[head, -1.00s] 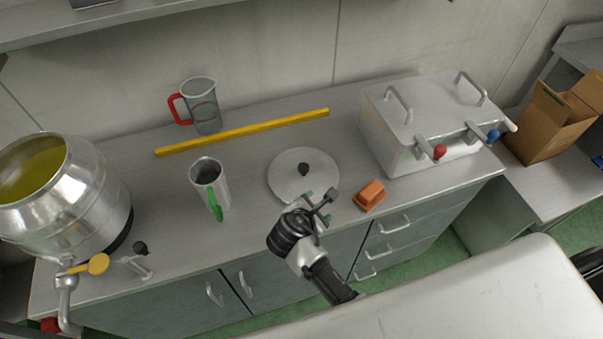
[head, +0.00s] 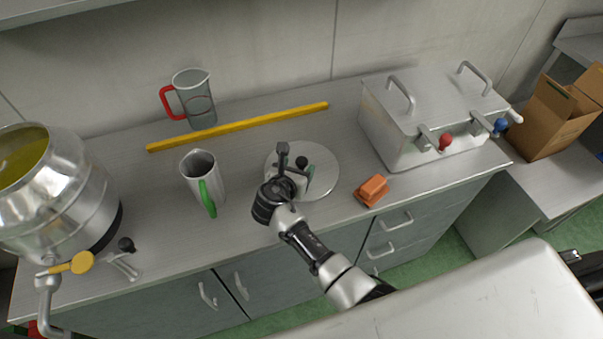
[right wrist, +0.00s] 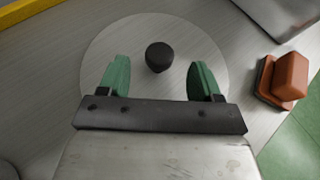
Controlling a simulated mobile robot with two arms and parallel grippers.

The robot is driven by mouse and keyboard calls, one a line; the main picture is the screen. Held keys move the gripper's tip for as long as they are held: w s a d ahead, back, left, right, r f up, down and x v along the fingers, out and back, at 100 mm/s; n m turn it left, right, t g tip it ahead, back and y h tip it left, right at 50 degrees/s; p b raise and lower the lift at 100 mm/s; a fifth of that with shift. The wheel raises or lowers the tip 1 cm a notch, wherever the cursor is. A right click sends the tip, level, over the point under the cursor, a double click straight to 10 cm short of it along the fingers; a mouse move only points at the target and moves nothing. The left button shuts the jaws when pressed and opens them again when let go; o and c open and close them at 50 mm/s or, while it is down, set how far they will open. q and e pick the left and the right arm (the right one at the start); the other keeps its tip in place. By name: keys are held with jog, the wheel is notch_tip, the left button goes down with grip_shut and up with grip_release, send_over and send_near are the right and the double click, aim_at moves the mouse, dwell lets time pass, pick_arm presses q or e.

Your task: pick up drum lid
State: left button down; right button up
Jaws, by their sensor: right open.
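The drum lid (head: 326,183) is a flat round grey metal disc with a black knob, lying on the counter. It also shows in the right wrist view (right wrist: 125,38), with its black knob (right wrist: 159,57) near the middle. My right gripper (head: 303,173) is over the lid. In the right wrist view its green fingertips (right wrist: 158,80) are spread, one to each side of the knob and nearer the camera. The gripper is open and empty. The near part of the lid is hidden by the gripper. My left gripper is not in view.
An orange block-like object (head: 372,190) lies right of the lid. A green-handled metal jug (head: 200,177) stands left. Behind are a yellow bar (head: 240,128) and a red-handled jug (head: 193,98). A lidded metal box (head: 425,125) is at right, a steel drum (head: 60,200) at left.

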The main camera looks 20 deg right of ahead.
aim_at(299, 166)
jog(key=b+x, duration=0.2)
jog(key=x, duration=0.1)
jog(key=shift+w+d+f+b, duration=0.1)
jog(key=shift+f+b, duration=0.1)
jog(key=shift+b, duration=0.2)
jog(key=shift+w+d, duration=0.25)
jog(key=shift+w, duration=0.1)
jog(key=shift+s+r, duration=0.1)
jog(key=shift+c, duration=0.3)
jog(key=c, duration=1)
jog(key=shift+c, duration=0.7)
jog(key=shift+r, duration=0.1)
